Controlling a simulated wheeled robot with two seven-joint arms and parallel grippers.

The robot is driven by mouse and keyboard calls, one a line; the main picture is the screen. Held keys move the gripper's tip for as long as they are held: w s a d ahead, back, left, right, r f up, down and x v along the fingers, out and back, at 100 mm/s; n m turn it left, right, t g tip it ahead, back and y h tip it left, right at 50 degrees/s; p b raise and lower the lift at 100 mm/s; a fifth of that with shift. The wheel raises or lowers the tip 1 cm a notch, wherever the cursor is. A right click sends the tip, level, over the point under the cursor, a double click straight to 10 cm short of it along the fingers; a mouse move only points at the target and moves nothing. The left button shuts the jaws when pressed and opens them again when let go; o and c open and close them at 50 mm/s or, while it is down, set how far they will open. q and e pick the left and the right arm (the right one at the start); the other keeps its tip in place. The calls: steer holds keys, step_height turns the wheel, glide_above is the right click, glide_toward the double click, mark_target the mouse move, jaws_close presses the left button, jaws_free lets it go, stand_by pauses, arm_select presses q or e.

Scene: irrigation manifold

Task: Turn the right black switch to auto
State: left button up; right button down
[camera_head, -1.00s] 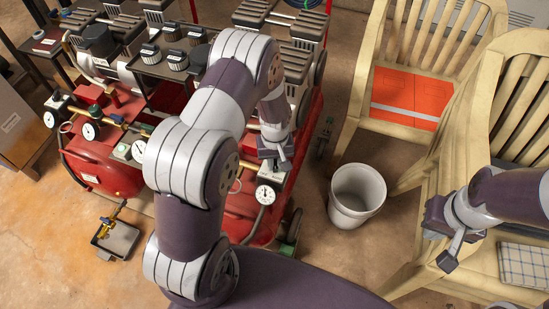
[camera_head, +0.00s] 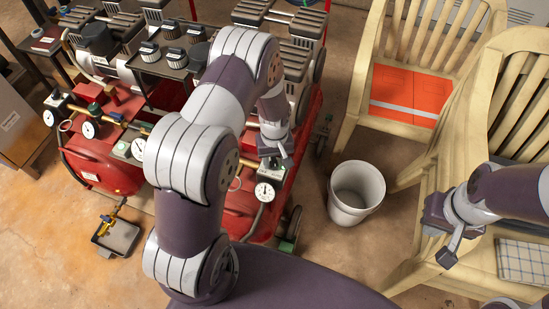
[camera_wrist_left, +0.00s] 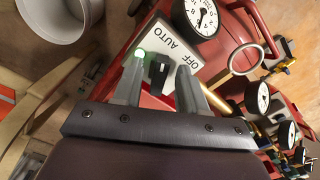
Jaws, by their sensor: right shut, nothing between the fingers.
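The right black switch (camera_wrist_left: 158,72) is a small black knob on a white plate marked AUTO and OFF (camera_wrist_left: 170,46). In the head view, my left gripper (camera_head: 274,158) is at the red machine's front right corner and hides the knob. Which word the knob points to is unclear. My right gripper (camera_head: 446,249) is shut and empty, over the wooden chair.
A pressure gauge (camera_head: 264,191) sits just below my left gripper. A white bucket (camera_head: 355,192) and wooden chairs (camera_head: 420,170) are to the right. A grey tray (camera_head: 116,238) lies on the floor.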

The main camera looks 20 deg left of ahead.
mark_target(274, 164)
arm_select(q)
step_height(274, 164, up, 13)
steer(key=p, duration=0.2)
steer(key=shift+f+p, duration=0.15)
steer(key=shift+p, duration=0.15)
steer(key=s+d+r+m+t, duration=0.1)
steer(key=s+r+m, duration=0.3)
steer(key=s, duration=0.3)
steer(key=s+d+r+m, duration=0.1)
steer(key=s+r+m, duration=0.2)
steer(key=s+r, duration=0.3)
step_height(274, 164, up, 14)
steer(key=p, duration=1.5)
steer(key=shift+d+r, duration=0.15)
steer(key=shift+d, duration=0.05)
